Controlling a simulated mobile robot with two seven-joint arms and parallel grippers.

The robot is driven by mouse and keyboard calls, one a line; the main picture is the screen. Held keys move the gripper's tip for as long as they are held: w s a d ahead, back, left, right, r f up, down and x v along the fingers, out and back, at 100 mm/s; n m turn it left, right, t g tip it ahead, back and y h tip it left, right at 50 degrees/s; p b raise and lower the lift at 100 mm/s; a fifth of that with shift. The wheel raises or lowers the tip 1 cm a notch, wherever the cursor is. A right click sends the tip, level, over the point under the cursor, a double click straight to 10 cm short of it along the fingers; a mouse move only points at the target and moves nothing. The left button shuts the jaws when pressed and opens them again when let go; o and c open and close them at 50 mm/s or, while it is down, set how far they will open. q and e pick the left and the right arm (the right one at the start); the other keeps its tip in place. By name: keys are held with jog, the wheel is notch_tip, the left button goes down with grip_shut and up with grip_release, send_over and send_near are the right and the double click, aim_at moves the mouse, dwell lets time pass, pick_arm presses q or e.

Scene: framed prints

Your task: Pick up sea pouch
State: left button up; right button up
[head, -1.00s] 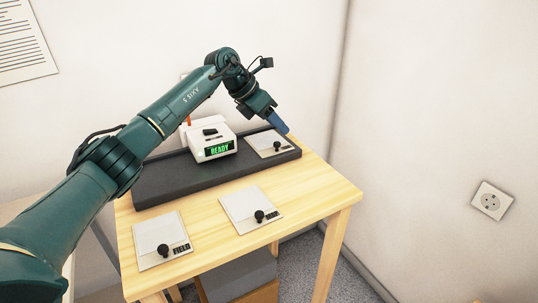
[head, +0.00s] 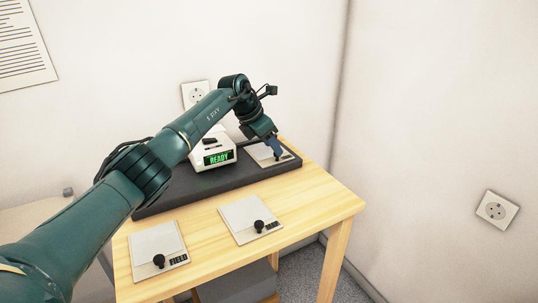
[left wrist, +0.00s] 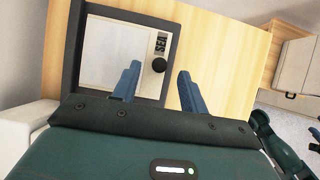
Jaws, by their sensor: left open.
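The sea pouch (head: 262,155) is a flat pale pouch with a black knob and a dark label. It lies at the right end of the black tray. In the left wrist view the pouch (left wrist: 112,58) shows the label "SEA" beside its round black knob (left wrist: 159,65). My left gripper (head: 277,153) is over the pouch near its knob, and its fingers partly cover it in the head view. In the left wrist view the blue fingers (left wrist: 155,88) are apart, with the knob showing between and beyond them. My right gripper is not in the head view.
The black tray (head: 165,194) lies along the back of the wooden table (head: 305,205). A white device (head: 212,150) reading "READY" stands on it, left of the pouch. Pouches labelled "FIELD" (head: 153,240) and another, its label unclear (head: 242,215), lie in front. Wall outlets are nearby.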

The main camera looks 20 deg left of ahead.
pick_arm(q)
jog(key=shift+x, duration=1.45)
grip_shut()
